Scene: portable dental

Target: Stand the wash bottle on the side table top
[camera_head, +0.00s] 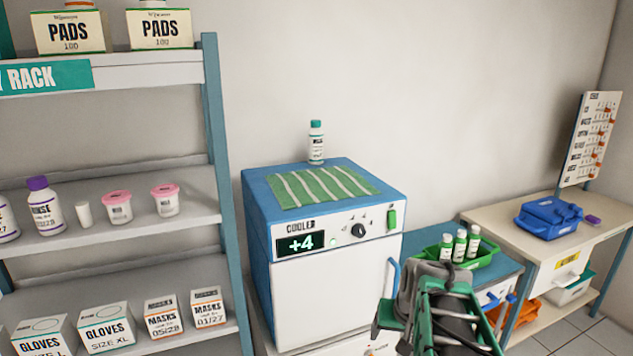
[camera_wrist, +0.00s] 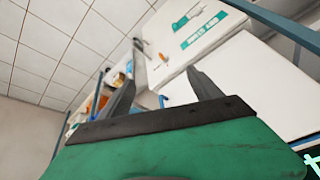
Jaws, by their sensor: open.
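A small white bottle with a teal cap (camera_head: 316,143) stands upright on the back of the cooler top, behind a striped green cloth. Its label is too small to read, so I cannot tell if it is the wash bottle. A white bottle with a purple cap (camera_head: 45,206) stands on the rack's middle shelf. A low blue-topped table (camera_head: 415,238) stands right of the cooler, and a beige-topped table (camera_head: 497,213) stands farther right. I cannot tell which is the side table. My gripper (camera_wrist: 160,92) is open and empty, with nothing between its fingers. My arm hides part of the blue table.
The cooler (camera_head: 340,290) stands between the rack (camera_head: 218,180) and the blue table. A green tray (camera_head: 487,252) with white, green-capped bottles (camera_head: 459,245) takes up much of the blue table. A blue case (camera_head: 548,218) and an upright board (camera_head: 592,138) occupy the beige table; its front left is bare.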

